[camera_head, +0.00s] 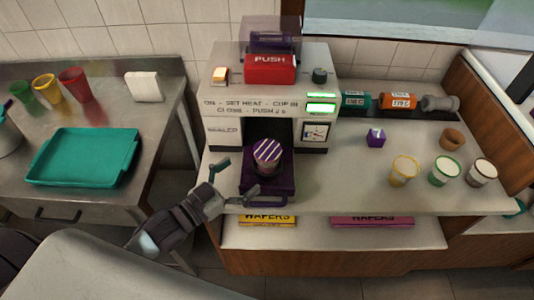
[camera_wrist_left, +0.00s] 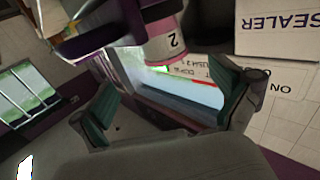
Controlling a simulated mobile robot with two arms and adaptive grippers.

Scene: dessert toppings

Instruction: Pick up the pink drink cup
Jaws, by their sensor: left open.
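The pink drink cup (camera_head: 267,152) stands on the purple tray (camera_head: 280,182) of the sealing machine. Its top is covered with a purple-and-white striped seal. In the left wrist view the cup (camera_wrist_left: 165,42) shows a pink side with a "2" on a pale band, beyond the fingers and near the top edge. My left gripper (camera_head: 237,182) is open and empty, just left and in front of the cup and apart from it. Its two teal-padded fingers (camera_wrist_left: 170,108) are spread in the left wrist view. My right gripper is not in view.
The sealing machine (camera_head: 225,95) rises behind the cup, and a handle (camera_head: 268,202) juts from the tray front. A teal tray (camera_head: 40,176) lies on the left table.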

